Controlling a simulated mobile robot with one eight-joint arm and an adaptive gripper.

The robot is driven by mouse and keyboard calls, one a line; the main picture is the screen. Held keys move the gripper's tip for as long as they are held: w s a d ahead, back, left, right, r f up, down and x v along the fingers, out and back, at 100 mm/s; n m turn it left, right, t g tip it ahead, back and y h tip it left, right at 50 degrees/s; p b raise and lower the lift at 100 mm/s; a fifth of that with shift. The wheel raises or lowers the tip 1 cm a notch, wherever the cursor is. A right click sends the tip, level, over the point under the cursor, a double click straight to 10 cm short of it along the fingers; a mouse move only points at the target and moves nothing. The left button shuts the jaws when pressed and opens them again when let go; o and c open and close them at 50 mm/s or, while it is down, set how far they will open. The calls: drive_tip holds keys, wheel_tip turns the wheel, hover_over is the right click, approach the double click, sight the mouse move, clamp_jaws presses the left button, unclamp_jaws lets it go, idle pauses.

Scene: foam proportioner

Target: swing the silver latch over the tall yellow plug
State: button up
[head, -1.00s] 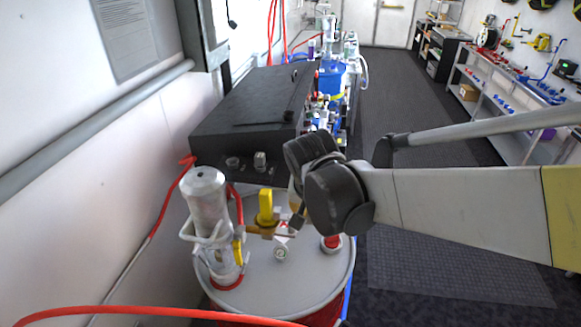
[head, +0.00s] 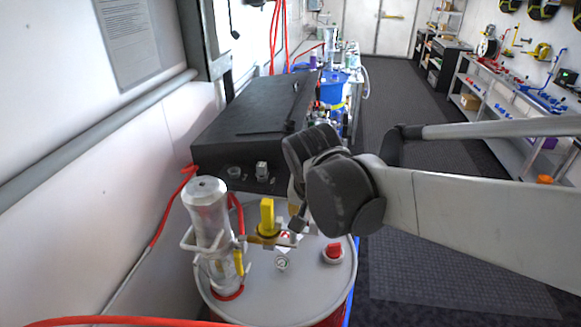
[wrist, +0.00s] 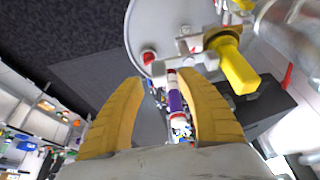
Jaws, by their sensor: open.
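The tall yellow plug (head: 267,215) stands upright on a brass fitting beside the silver cylinder (head: 208,215) on the drum top. It also shows large in the wrist view (wrist: 238,68), right of my gripper. Small silver metal parts (wrist: 200,55) sit beside the plug's base, in front of my fingertips; I take these to include the silver latch, but its exact outline is unclear. It does not appear over the plug. My gripper (wrist: 161,77) is open, its two yellow fingers apart with nothing clearly held. In the head view my wrist largely hides the fingers, just right of the plug.
The grey drum lid (head: 310,290) carries a small gauge (head: 282,263) and a red cap (head: 334,251). A black box (head: 250,120) stands behind it. A red hose (head: 130,320) crosses the front. Open floor (head: 450,250) lies to the right.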

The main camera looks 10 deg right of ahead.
drive_tip(key=v, duration=0.8)
drive_tip(key=s+d+f+n+t+b, duration=0.1)
drive_tip(key=s+d+f+b, duration=0.1)
drive_tip(key=f+b, duration=0.6)
drive_tip(key=s+d+f+n+t+y+b, duration=0.1)
drive_tip(key=s+f+b, duration=0.3)
drive_tip(key=f+b, duration=0.4)
drive_tip(key=s+d+f+n+t+b, duration=0.1)
drive_tip(key=s+d+f+n+b, duration=0.1)
drive_tip(key=f+b, duration=0.6)
wheel_tip(320, 180, down, 6)
drive_tip(key=shift+s+d+f+y, duration=0.25)
drive_tip(key=shift+s+d+y, duration=0.05)
drive_tip(key=shift+s+d, duration=0.55)
